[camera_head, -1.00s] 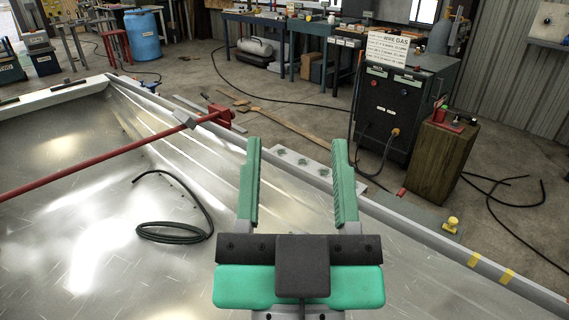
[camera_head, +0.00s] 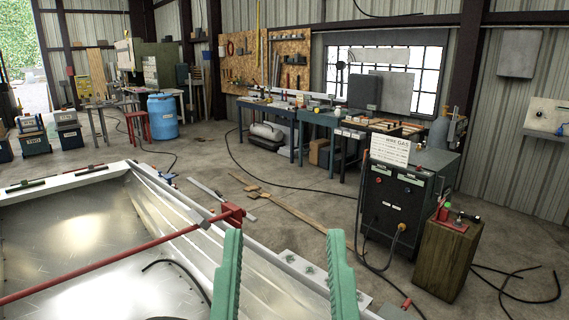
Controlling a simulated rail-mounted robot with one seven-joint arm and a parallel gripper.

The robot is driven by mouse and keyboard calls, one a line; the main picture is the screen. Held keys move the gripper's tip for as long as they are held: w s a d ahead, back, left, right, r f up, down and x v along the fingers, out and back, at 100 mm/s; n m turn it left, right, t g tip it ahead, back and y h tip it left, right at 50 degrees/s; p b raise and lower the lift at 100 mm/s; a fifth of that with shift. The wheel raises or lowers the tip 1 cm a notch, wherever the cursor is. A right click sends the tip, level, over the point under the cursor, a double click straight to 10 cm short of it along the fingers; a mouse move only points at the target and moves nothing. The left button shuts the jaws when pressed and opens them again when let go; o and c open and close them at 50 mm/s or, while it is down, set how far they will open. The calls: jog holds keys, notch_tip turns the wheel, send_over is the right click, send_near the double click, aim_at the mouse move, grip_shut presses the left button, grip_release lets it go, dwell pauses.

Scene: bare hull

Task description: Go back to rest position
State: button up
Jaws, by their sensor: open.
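My gripper (camera_head: 285,270) shows at the bottom centre of the head view. Its two green ridged fingers point up and stand wide apart, with nothing between them. Its palm is below the picture edge. The fingers appear in front of the metal hull (camera_head: 68,232). A light plate with green marks (camera_head: 303,268) on the hull's edge shows between the fingers in the picture. No rest position is marked in view.
A red bar (camera_head: 110,265) crosses the hull to a red clamp (camera_head: 232,214) on its rim. A black cable (camera_head: 170,263) lies inside the hull. Beyond the rim stand a welding machine (camera_head: 392,205), a wooden block (camera_head: 446,258), workbenches (camera_head: 318,122) and a blue barrel (camera_head: 162,118). Concrete floor lies between.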

notch_tip(320, 180, up, 27)
jog(key=p, duration=2.2)
jog(key=shift+a+p, duration=0.15)
jog(key=shift+p, duration=0.25)
